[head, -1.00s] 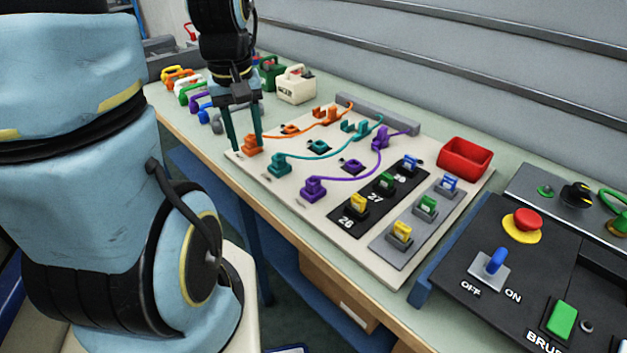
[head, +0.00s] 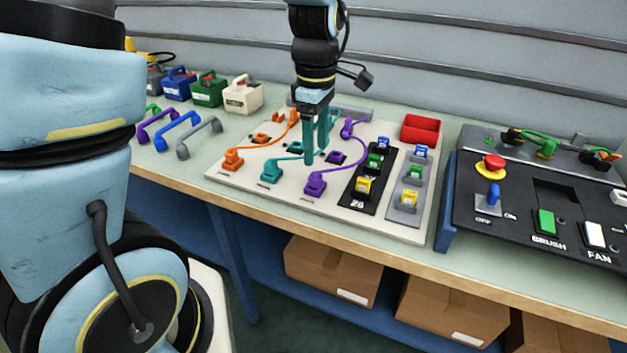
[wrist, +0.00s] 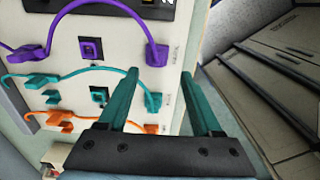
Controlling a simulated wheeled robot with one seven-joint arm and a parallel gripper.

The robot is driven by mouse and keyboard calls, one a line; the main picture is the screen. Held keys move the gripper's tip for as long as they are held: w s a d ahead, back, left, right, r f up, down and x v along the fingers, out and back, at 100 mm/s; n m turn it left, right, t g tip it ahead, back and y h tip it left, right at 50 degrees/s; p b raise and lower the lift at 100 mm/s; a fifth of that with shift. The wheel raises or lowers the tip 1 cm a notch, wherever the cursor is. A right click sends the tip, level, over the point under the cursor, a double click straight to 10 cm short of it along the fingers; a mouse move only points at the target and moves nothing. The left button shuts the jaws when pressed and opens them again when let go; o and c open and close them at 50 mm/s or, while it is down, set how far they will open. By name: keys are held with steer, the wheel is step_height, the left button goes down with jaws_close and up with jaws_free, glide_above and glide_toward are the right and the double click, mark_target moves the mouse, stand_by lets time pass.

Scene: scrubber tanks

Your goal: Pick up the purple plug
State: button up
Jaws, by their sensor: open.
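A purple cord joins a purple piece (head: 315,186) at the front of the white board (head: 222,178) and another purple piece (head: 348,127) at its back. I cannot tell which end is the plug. A purple-rimmed square socket (head: 336,157) lies between them. My gripper (head: 319,150) is open and empty, pointing down over the board. My fingers partly hide the teal back piece in the head view.
Teal and orange cords (head: 232,158) run beside the purple one. Coloured switches (head: 363,185), a red bin (head: 421,128) and a black control panel (head: 500,215) stand to the right. A grey wall is behind. Handled boxes (head: 243,97) are at the back left.

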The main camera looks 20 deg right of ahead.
mark_target(315, 175)
steer(key=shift+w+d+f+p, duration=0.15)
steer(key=shift+f+p, duration=0.3)
steer(key=shift+f, duration=1.3)
steer(key=shift+w+a+f+p, duration=0.15)
steer(key=shift+f+p, duration=0.3)
steer(key=shift+f, duration=1.3)
steer(key=shift+d, duration=0.1)
jaws_close()
